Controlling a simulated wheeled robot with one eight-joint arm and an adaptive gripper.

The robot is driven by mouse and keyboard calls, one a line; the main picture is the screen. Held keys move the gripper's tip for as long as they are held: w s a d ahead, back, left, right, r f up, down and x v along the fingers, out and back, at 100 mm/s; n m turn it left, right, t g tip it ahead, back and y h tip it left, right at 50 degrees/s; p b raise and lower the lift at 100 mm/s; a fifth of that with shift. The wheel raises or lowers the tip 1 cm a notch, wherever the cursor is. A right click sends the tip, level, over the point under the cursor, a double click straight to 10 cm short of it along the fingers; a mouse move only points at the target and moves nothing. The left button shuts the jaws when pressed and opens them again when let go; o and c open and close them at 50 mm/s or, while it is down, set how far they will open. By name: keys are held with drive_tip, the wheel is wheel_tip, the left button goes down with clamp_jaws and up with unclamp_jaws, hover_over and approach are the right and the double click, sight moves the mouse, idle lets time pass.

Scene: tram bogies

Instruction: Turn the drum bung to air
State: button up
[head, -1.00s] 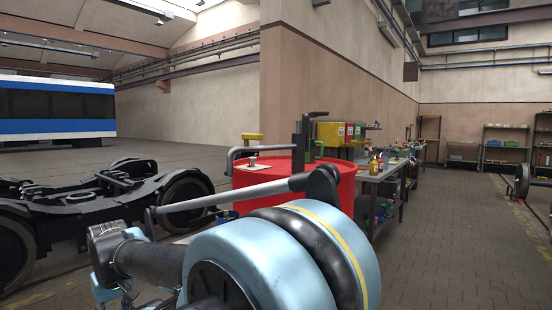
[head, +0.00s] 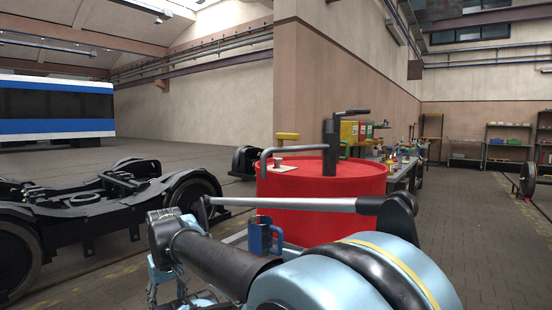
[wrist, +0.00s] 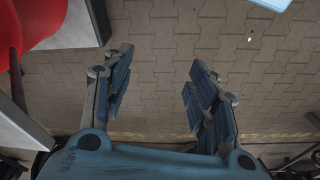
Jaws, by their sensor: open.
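The red drum (head: 330,212) stands upright ahead of me, beyond my arm. A dark pump (head: 331,150) with a bent grey pipe rises from its lid. A small pale fitting (head: 283,168) sits on the lid at the left, perhaps the bung; its setting is too small to read. In the wrist view my gripper (wrist: 160,82) is open and empty over the paved floor, its two blue fingers well apart. A red curved surface, likely the drum (wrist: 40,22), shows at the upper left, to the left of the fingers and apart from them.
A grey edged surface (wrist: 85,25) lies beside the red surface. Dark bogies (head: 90,215) fill the left side. A workbench (head: 408,172) stands behind the drum.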

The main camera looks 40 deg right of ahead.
drive_tip(key=w+d+r+m, duration=0.1)
drive_tip(key=w+d+r, duration=0.4)
drive_tip(key=r, duration=0.4)
drive_tip(key=w+d+r+m, duration=0.1)
drive_tip(key=w+d+r, duration=0.2)
drive_tip(key=w+r, duration=0.45)
wheel_tip(320, 180, up, 34)
drive_tip(key=f+m+t+h, duration=0.1)
drive_tip(key=m+t+h, duration=0.1)
drive_tip(key=m, duration=0.2)
hover_over(278, 163)
drive_tip(key=s+a, duration=0.2)
drive_tip(key=s, duration=0.3)
drive_tip(key=x, duration=1.6)
drive_tip(key=shift+w+f, duration=0.15)
drive_tip(key=shift+f, duration=0.15)
drive_tip(key=c, duration=1)
